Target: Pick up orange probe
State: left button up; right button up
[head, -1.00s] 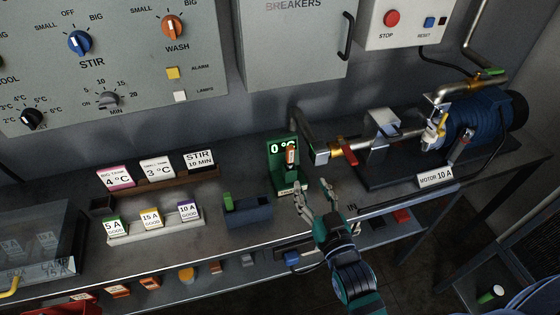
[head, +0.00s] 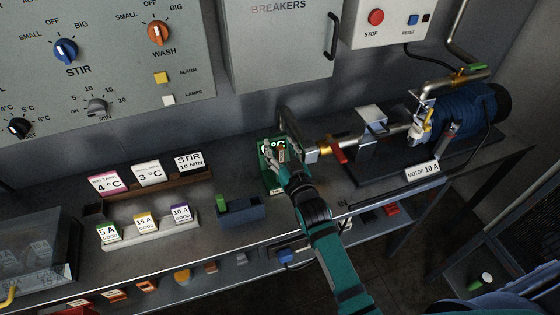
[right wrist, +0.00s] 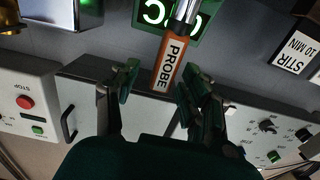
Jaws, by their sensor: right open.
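The orange probe (right wrist: 168,65), marked PROBE, is in its green stand (head: 270,185) with a display reading in °C. In the right wrist view the probe lies between the two fingers of my right gripper (right wrist: 160,90), with a gap on each side. The gripper is open and does not visibly touch the probe. In the head view my right gripper (head: 281,160) is in front of the stand and covers part of the display and the probe (head: 282,153). My left gripper does not show.
A red-handled valve (head: 338,152) and pipe stand just right of the stand. A dark blue holder (head: 243,211) with a green piece is to the left. Fuse blocks in a tray (head: 150,231) and a card rack (head: 160,188) sit farther left. The breaker box (head: 275,45) is behind.

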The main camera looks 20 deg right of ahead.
jog(key=shift+c, duration=0.2)
grip_shut()
dwell(0.4)
